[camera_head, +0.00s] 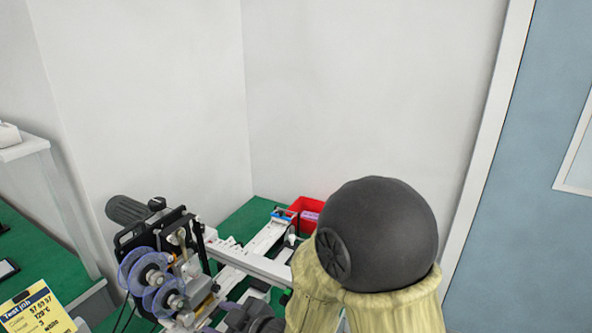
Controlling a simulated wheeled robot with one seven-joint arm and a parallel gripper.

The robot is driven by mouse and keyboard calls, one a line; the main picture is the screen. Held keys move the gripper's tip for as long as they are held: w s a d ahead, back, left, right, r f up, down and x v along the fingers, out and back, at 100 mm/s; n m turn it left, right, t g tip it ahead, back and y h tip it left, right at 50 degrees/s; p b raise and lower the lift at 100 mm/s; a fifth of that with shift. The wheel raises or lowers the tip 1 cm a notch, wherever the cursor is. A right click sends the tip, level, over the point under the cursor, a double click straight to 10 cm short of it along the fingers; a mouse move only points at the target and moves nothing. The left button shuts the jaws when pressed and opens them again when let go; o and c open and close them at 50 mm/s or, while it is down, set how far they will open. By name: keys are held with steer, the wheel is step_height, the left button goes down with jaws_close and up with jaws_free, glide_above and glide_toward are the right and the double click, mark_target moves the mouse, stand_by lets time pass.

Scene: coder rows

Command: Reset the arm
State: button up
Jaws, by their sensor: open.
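My arm shows at the lower right as a large dark grey rounded joint with beige fabric covers below it. It hides part of the bench behind it. My gripper's fingers do not show in this view. A dark grey part at the bottom edge, left of the covers, is too cut off to identify.
A coder machine (160,265) with bluish reels stands left of my arm, beside a white rail frame (262,264) on a green bench. A red bin (303,206) holds something pink-purple. A yellow "Test job" card (35,310) is at lower left. A blue door (535,150) is right.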

steer(key=w+d+f+m+h+b, duration=0.1)
steer(key=d+m+h, duration=0.15)
steer(key=d, duration=0.35)
steer(key=w+d+f+m+h, duration=0.2)
steer(key=d+h, duration=0.1)
steer(key=d, duration=0.2)
steer(key=w+d+f+m+h+b, duration=0.1)
steer(key=d+m+h, duration=0.1)
steer(key=d, duration=0.4)
steer(key=s+d+f+m+g+h+b, duration=0.1)
steer(key=s+d+m+g+h, duration=0.3)
steer(key=s+d+m, duration=0.3)
steer(key=s+d, duration=0.3)
steer(key=d, duration=0.3)
steer(key=shift+d+f+m+g+b, duration=0.3)
steer(key=shift+f+m+g+b, duration=0.05)
steer(key=shift+f+g+b, duration=0.05)
steer(key=shift+c, duration=0.2)
steer(key=shift+c, duration=0.5)
